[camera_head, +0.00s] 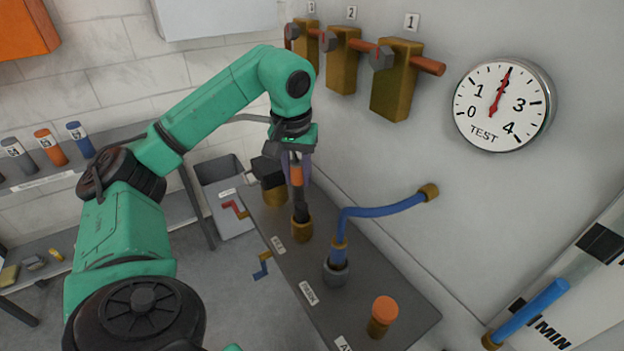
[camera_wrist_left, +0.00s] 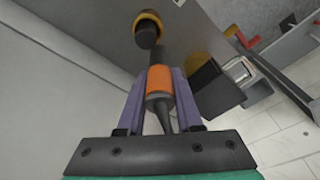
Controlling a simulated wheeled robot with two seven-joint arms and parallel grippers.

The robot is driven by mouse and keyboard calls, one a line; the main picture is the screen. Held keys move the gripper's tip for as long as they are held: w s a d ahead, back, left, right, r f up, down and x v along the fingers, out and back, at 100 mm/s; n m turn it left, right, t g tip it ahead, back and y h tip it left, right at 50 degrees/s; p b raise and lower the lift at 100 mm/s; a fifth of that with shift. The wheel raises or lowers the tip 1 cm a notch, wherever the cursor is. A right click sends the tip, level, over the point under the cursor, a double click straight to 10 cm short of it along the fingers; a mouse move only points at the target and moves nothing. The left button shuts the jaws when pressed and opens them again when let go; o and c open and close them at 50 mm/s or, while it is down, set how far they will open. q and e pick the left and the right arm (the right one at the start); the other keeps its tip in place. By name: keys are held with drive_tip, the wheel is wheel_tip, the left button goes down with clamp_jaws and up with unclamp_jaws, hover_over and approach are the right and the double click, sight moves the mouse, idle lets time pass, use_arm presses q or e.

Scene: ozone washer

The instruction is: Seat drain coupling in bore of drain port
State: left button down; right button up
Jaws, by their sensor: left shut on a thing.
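My left gripper (camera_head: 297,160) is shut on a dark coupling with an orange band (camera_head: 297,176). In the left wrist view its purple fingers (camera_wrist_left: 160,88) press on both sides of the orange-banded coupling (camera_wrist_left: 160,80). The coupling's black lower end meets a brass port (camera_head: 302,230) on the bench; how deep it sits is hidden. That port's ring also shows in the left wrist view (camera_wrist_left: 150,16). A grey port (camera_head: 335,273), by a label that seems to read DRAIN, holds the lower end of a blue hose (camera_head: 385,210). My right gripper is not visible.
An orange-capped brass fitting (camera_head: 383,312) stands at the bench's near end. Red (camera_head: 234,209) and blue (camera_head: 262,265) handles stick out from the bench's left edge. Valves (camera_head: 397,80) and a TEST gauge (camera_head: 503,106) are on the wall. A bin (camera_head: 225,185) stands behind.

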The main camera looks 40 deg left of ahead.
use_arm(q)
drive_tip(key=s+a+b, duration=0.2)
drive_tip(key=s+b, duration=0.1)
drive_tip(key=s, duration=0.4)
drive_tip(key=s+a+b, duration=0.2)
drive_tip(key=s+b, duration=0.2)
drive_tip(key=s, duration=0.4)
drive_tip(key=shift+a+b, duration=0.25)
drive_tip(key=shift+b, duration=0.05)
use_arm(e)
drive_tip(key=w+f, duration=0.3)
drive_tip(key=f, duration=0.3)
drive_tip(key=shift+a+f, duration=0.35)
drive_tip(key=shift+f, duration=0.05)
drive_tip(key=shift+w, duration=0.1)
